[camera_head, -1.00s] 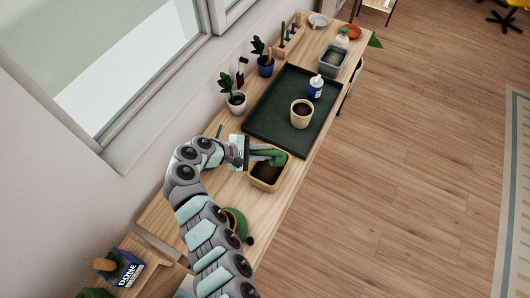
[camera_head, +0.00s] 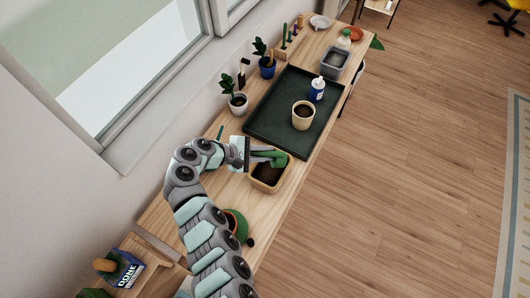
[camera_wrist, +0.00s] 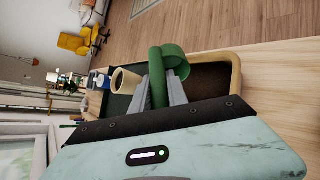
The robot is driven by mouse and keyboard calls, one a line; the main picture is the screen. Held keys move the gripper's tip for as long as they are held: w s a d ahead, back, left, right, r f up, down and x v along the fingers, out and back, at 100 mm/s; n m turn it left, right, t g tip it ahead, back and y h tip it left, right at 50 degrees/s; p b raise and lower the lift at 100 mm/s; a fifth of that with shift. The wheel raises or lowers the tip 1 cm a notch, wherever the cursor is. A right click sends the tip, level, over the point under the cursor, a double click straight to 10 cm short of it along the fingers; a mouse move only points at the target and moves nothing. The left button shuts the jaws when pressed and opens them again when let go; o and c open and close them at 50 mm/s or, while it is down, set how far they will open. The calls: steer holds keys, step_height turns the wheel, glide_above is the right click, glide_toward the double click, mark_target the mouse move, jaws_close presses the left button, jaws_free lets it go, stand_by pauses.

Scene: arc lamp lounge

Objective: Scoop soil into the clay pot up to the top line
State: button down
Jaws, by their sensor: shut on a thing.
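My gripper (camera_head: 250,154) is shut on a green scoop (camera_head: 272,157), which also shows in the wrist view (camera_wrist: 170,62). The scoop is over the tan soil box (camera_head: 281,182), at its far end; I cannot tell whether it touches the dark soil (camera_head: 267,174). The pale tan pot (camera_head: 303,122), which I take as the clay pot, stands upright on the dark tray, with dark soil visible inside. Its line cannot be made out. In the wrist view the pot (camera_wrist: 125,81) is left of the scoop.
The dark green tray (camera_head: 262,122) also holds a blue and white bottle (camera_head: 317,90). Potted plants (camera_head: 238,103) stand along the wall side. A grey bin (camera_head: 334,62) is at the far end.

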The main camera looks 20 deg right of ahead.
steer(key=shift+r, duration=0.1)
step_height(320, 180, up, 5)
steer(key=p, duration=0.4)
steer(key=shift+p, duration=0.35)
steer(key=shift+d+r+p, duration=0.1)
steer(key=shift+r+p, duration=0.15)
steer(key=shift+p, duration=0.45)
steer(key=y+p, duration=0.1)
steer(key=p, duration=0.1)
steer(key=y+p, duration=0.1)
steer(key=p, duration=0.2)
steer(key=shift+s+r+t, duration=0.1)
steer(key=shift+r+t, duration=0.2)
steer(key=shift+r, duration=0.05)
steer(key=shift+r+m+y+p, duration=0.15)
steer(key=shift+m+y+p, duration=0.15)
steer(key=shift+y+p, duration=0.9)
steer(key=shift+p, duration=0.6)
steer(key=shift+t, duration=0.3)
